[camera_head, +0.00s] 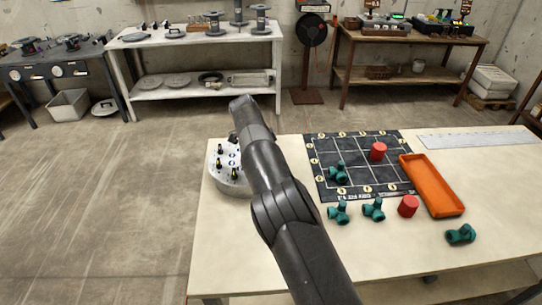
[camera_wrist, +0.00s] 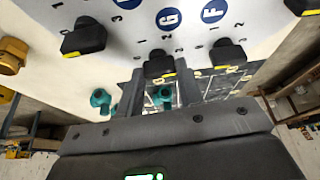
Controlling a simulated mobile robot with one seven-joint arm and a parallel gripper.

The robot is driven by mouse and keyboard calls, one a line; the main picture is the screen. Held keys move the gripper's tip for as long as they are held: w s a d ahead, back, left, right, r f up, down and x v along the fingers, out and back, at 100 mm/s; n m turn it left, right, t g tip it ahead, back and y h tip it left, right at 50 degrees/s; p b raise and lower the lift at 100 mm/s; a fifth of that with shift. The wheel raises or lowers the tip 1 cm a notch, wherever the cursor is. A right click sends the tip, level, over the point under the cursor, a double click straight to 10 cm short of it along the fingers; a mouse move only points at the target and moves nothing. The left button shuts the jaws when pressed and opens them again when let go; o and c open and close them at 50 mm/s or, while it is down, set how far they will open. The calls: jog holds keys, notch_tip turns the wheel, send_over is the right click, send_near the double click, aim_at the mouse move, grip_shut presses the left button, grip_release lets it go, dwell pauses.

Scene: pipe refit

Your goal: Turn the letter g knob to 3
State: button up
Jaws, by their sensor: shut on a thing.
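The letter G knob (camera_wrist: 160,65) is black with a yellow mark on its near edge. It sits below the blue G disc (camera_wrist: 169,18) on a white panel in the wrist view. My gripper (camera_wrist: 160,85) is shut on this knob, with one dark finger on each side. I cannot clearly tell which number the knob points to. In the head view the round grey-white panel (camera_head: 217,178) stands on the table's left end, with several black knobs on it. My arm hides the gripper and part of the panel there.
Other black knobs flank it, one at left (camera_wrist: 83,38) and one below F (camera_wrist: 228,53). A dark grid mat (camera_head: 325,150), teal pipe fittings (camera_head: 373,209), red cylinders (camera_head: 408,206) and an orange tray (camera_head: 420,172) lie right of my arm. The front-left table top is clear.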

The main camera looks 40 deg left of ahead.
jog(key=shift+m+g, duration=0.3)
jog(key=shift+m, duration=0.3)
jog(key=o, duration=1)
jog(key=shift+c, duration=0.2)
jog(key=shift+r, duration=0.1)
notch_tip(320, 180, up, 4)
jog(key=shift+a+f, duration=0.1)
jog(key=w+d+r, duration=0.4)
jog(key=d+r, duration=0.3)
jog(key=d, duration=0.4)
jog(key=shift+w, duration=0.1)
